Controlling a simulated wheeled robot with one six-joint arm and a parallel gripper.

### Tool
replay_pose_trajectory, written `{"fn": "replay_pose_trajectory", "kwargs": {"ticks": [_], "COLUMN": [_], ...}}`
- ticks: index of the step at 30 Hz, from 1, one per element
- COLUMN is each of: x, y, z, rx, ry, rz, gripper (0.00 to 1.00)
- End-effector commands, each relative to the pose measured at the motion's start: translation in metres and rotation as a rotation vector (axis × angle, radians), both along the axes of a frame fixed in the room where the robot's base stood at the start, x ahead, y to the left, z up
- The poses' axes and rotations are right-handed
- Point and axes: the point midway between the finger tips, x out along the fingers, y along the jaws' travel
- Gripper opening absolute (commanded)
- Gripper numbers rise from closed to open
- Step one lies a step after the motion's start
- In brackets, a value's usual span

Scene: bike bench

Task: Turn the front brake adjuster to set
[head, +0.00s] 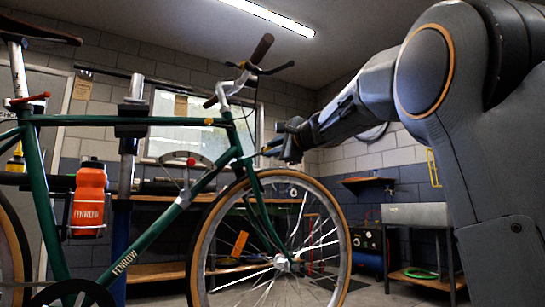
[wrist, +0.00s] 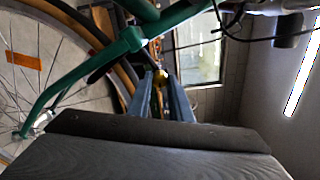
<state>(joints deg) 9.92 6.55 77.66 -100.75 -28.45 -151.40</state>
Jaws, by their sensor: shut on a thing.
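The green bike (head: 150,121) stands clamped in a work stand, its front wheel (head: 345,232) toward the right. My gripper (head: 267,151) reaches in from the right to the front fork crown, just above the tyre. In the wrist view my gripper (wrist: 160,80) has its two blue-grey fingers closed around a small yellow knob (wrist: 161,76), which appears to be the front brake adjuster. The fingers hide part of the knob, and its setting cannot be read. The green fork (wrist: 78,75) passes close to the left of the fingers.
An orange bottle (head: 89,200) sits on the frame. The handlebar (head: 250,68) is above my gripper. Behind are a wooden bench (head: 160,271), a window (head: 190,136) and a grey sink-like unit (head: 415,214). Floor shows clear at the lower right.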

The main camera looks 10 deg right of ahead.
Motion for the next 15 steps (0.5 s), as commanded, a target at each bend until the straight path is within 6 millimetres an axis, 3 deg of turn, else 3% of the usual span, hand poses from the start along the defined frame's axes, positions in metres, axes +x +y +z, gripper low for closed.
{"fn": "replay_pose_trajectory", "kwargs": {"ticks": [15], "x": [0.0004], "y": [-0.0002], "z": [-0.0006], "rx": [-0.195], "ry": [-0.062], "rz": [-0.001], "gripper": [0.00]}}
